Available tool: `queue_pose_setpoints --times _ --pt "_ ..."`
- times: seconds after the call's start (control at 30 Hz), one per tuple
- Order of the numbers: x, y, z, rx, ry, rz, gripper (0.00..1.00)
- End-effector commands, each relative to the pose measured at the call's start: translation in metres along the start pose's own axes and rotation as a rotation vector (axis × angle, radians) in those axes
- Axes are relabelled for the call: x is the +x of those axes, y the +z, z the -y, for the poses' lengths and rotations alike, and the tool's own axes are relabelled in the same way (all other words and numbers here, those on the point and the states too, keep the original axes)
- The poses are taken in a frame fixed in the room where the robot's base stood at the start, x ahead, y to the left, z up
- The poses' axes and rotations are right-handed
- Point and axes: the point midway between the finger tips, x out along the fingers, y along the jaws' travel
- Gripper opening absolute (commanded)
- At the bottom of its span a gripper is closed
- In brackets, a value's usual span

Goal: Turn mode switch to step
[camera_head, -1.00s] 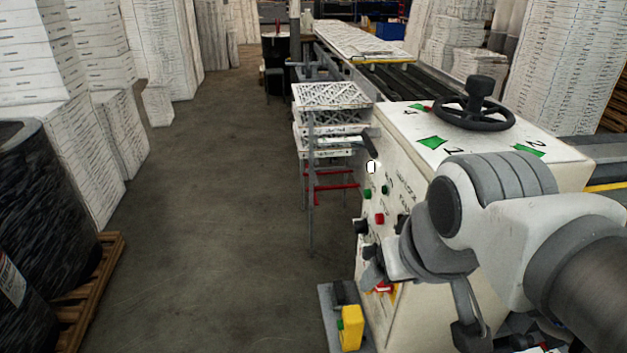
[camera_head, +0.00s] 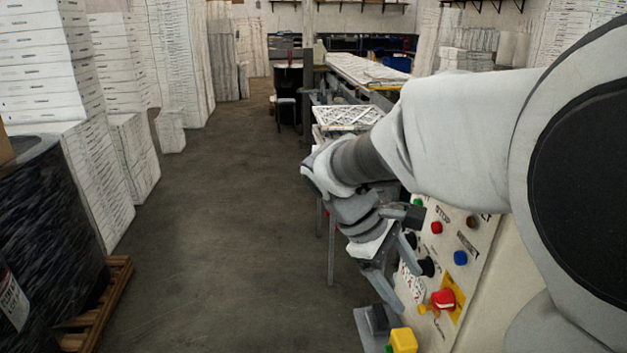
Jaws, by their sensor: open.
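The white control panel (camera_head: 475,275) of the machine is at the lower right, partly covered by my arm. A black knob (camera_head: 427,267) shows on it just right of my gripper; I cannot read its label or tell for sure that it is the mode switch. Another dark knob is mostly hidden behind the fingers. My gripper (camera_head: 396,275) is open and empty, in front of the panel's left side, with its fingers pointing down. I cannot tell whether it touches the panel.
Near the knobs are a red button (camera_head: 437,227), a blue button (camera_head: 460,258) and a red switch on yellow (camera_head: 443,299). A yellow pedal block (camera_head: 403,340) is below. Stacked boxes (camera_head: 95,180) and a wrapped pallet load (camera_head: 50,225) line the left. The aisle floor is clear.

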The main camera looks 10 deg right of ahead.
Motion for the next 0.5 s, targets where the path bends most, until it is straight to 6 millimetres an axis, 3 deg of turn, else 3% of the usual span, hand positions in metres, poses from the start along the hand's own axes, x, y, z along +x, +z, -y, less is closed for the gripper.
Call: queue_pose_setpoints --times 0.03,0.2,0.5 --pt "0.014 -0.017 -0.001 -0.061 0.027 0.062 0.77" --pt "0.035 -0.054 -0.015 -0.244 0.126 0.265 0.77" --pt "0.056 -0.135 -0.024 -0.521 0.331 0.643 0.77"
